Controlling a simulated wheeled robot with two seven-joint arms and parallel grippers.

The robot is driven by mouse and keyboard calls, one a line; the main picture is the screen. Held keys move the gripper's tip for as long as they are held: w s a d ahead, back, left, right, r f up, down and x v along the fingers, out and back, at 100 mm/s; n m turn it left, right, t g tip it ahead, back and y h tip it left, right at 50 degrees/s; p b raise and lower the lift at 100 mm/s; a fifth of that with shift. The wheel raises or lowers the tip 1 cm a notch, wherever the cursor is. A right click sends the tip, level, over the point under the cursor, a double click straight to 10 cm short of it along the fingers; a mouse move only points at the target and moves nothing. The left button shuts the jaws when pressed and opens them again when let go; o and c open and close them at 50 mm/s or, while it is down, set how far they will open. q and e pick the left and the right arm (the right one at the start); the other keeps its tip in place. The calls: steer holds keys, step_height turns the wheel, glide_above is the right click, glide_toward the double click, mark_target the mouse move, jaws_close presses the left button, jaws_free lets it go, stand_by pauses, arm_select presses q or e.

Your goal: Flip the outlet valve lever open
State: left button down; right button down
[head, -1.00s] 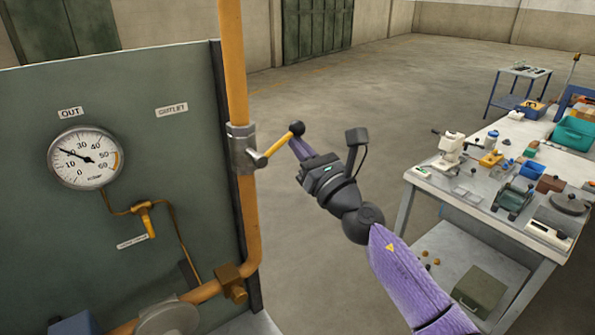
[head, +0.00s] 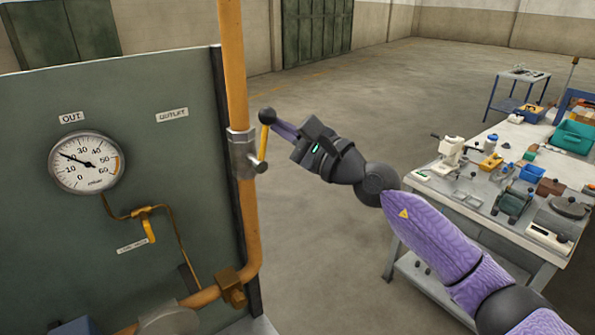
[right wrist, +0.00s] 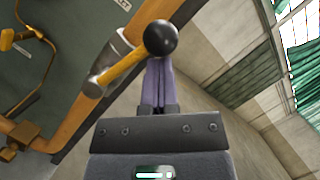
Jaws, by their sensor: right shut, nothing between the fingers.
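The outlet valve (head: 243,152) is a grey metal body on the vertical orange pipe at the right edge of the panel. Its yellow lever (head: 264,141) now stands nearly upright and ends in a black ball knob (head: 267,116). My right gripper (head: 278,125) is shut and empty, its purple fingers at the knob from the right. In the right wrist view the fingertips (right wrist: 158,62) lie right under the black knob (right wrist: 161,38), and the lever (right wrist: 122,68) slants down left to the valve. I cannot tell whether they touch. My left gripper is not in view.
The green panel (head: 170,220) carries a pressure gauge (head: 86,162), an outlet label (head: 172,115) and a small yellow-handled valve (head: 149,228). A workbench (head: 455,200) with several tools stands at the right. Open floor lies behind the arm.

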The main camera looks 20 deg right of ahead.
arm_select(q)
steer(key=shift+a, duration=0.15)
arm_select(e)
steer(key=shift+s+a+r+n, duration=0.25)
steer(key=shift+a+n, duration=0.3)
steer(key=shift+n, duration=0.45)
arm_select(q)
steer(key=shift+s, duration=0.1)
arm_select(e)
steer(key=shift+g, duration=0.4)
